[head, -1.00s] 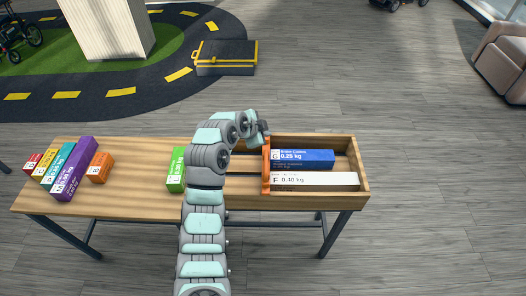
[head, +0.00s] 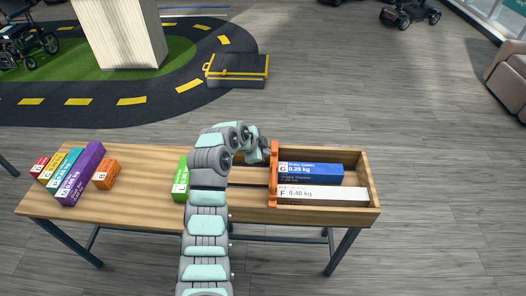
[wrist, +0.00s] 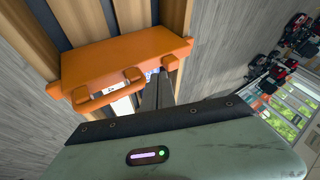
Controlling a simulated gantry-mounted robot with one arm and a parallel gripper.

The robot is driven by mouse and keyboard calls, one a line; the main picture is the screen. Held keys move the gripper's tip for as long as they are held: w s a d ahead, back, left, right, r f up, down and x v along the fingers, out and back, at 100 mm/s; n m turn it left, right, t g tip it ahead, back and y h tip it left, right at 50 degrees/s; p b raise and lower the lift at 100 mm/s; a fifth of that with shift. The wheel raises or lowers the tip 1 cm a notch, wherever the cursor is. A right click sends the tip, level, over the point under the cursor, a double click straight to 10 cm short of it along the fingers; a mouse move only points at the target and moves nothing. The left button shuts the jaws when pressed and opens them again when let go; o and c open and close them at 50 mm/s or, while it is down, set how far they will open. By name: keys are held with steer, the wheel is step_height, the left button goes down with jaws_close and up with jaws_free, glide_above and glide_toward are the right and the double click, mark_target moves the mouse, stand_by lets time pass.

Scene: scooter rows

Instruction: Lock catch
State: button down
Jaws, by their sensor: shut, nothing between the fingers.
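An orange divider (head: 274,178) stands across the wooden tray (head: 374,190) on the bench, left of the boxes. In the wrist view the orange divider (wrist: 120,62) shows small raised orange tabs and a bar along its near edge, which may be the catch. Whether it is locked cannot be told. My gripper (head: 266,154) is at the far end of the divider, just left of it. In the wrist view my gripper's dark fingers (wrist: 160,85) are together and empty, close to the divider's right part. Whether they touch it cannot be told.
Blue box G (head: 310,173) and white box F (head: 322,195) lie in the tray right of the divider. Green box L (head: 181,178) stands left of my arm. Several coloured boxes, including purple (head: 80,175) and orange box B (head: 106,173), are at the bench's left.

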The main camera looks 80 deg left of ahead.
mark_target(273, 149)
steer(key=shift+x, duration=2.75)
steer(key=shift+b, duration=0.35)
steer(key=shift+a+f+b, duration=0.25)
steer(key=shift+a+b, duration=0.1)
steer(key=shift+b, duration=0.2)
steer(key=shift+w+a+b, duration=0.2)
steer(key=shift+a+b, duration=0.15)
steer(key=shift+b, duration=0.1)
steer(key=shift+w+a+b, duration=0.25)
steer(key=shift+a+b, duration=0.45)
steer(key=shift+b, duration=0.25)
steer(key=shift+w+a+r, duration=0.1)
steer(key=shift+a+r, duration=0.05)
steer(key=shift+a, duration=0.1)
steer(key=shift+d, duration=0.1)
